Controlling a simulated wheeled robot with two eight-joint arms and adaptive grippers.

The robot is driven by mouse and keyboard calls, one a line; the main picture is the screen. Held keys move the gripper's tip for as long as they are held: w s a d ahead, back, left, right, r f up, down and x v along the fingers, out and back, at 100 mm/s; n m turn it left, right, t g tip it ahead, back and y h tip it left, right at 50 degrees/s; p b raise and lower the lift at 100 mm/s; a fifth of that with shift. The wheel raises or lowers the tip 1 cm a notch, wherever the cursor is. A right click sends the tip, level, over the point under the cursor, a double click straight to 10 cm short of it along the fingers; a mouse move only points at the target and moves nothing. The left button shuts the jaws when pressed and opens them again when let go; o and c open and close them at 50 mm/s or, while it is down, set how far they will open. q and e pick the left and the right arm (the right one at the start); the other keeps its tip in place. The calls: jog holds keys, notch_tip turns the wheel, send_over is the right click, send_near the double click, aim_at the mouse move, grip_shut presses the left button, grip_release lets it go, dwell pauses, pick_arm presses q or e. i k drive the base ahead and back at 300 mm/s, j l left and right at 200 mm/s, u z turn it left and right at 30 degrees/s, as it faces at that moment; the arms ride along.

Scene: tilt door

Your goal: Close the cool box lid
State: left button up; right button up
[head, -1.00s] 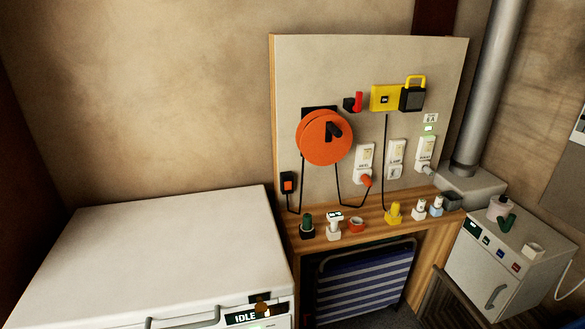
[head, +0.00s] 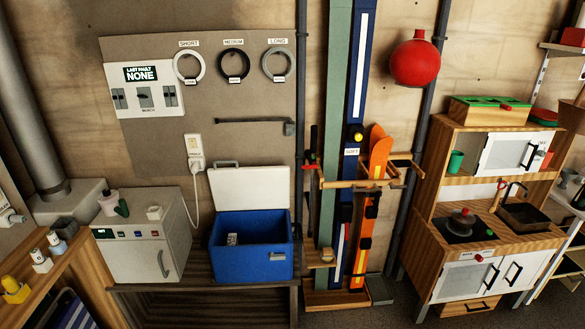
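The cool box (head: 252,262) is a blue box on a dark wooden bench in the head view, left of the middle. Its white lid (head: 250,188) stands open, raised upright at the back against the wall panel. A grey handle shows at the lid's top edge. A small white item lies inside the box, too small to make out. Neither of my grippers is in view.
A small white fridge (head: 143,247) stands left of the cool box on the same bench. Skis in a wooden rack (head: 322,297) stand close on its right. A white cable hangs from a wall socket between fridge and box. A toy kitchen (head: 490,235) is at the right.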

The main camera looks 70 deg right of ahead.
aim_at(264, 188)
jog(key=l+z, duration=0.1)
jog(key=z, duration=1.8)
